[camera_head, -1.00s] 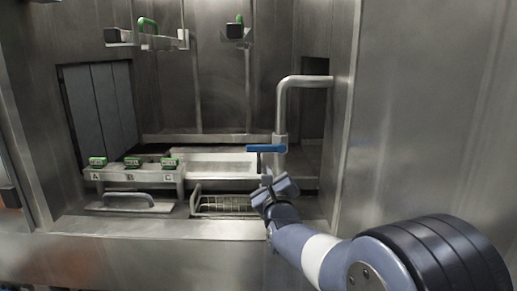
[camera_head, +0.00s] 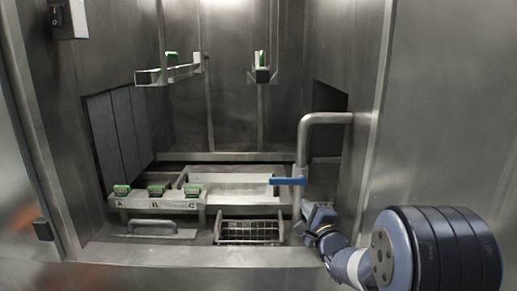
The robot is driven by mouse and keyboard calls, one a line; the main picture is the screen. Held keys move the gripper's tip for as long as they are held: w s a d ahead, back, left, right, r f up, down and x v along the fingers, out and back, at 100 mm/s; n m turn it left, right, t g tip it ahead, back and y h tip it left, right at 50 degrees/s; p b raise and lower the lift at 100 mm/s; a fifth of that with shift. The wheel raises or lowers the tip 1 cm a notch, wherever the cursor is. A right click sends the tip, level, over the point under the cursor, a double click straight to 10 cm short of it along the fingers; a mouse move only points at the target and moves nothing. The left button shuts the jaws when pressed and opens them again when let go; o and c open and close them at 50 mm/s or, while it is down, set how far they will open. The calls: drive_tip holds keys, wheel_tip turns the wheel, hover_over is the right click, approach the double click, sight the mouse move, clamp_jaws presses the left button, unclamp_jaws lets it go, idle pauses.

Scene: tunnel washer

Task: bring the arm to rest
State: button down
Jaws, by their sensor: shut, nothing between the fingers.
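My arm comes in from the lower right of the head view. My gripper (camera_head: 318,213) is at its end, just below the blue lever (camera_head: 288,181) and close to the base of the bent steel pipe (camera_head: 304,150). The gripper is small and seen from behind, and I see nothing held in it. Whether it touches the pipe I cannot tell.
Green blocks sit on a ledge marked A, B, C (camera_head: 158,203). A wire basket (camera_head: 249,232) lies left of my gripper. A handled drawer or lid (camera_head: 152,226) is further left. Two brackets (camera_head: 168,73) hang above. A steel wall (camera_head: 440,110) stands at right.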

drive_tip(key=shift+d+r+n+g, duration=0.2)
drive_tip(key=shift+d+n, duration=0.2)
drive_tip(key=shift+n, duration=0.25)
drive_tip(key=shift+d+r+n+g, duration=0.1)
drive_tip(key=shift+d+n+g, duration=0.1)
drive_tip(key=shift+d+n, duration=0.35)
drive_tip(key=shift+a+f, duration=0.1)
drive_tip(key=shift+a, duration=0.05)
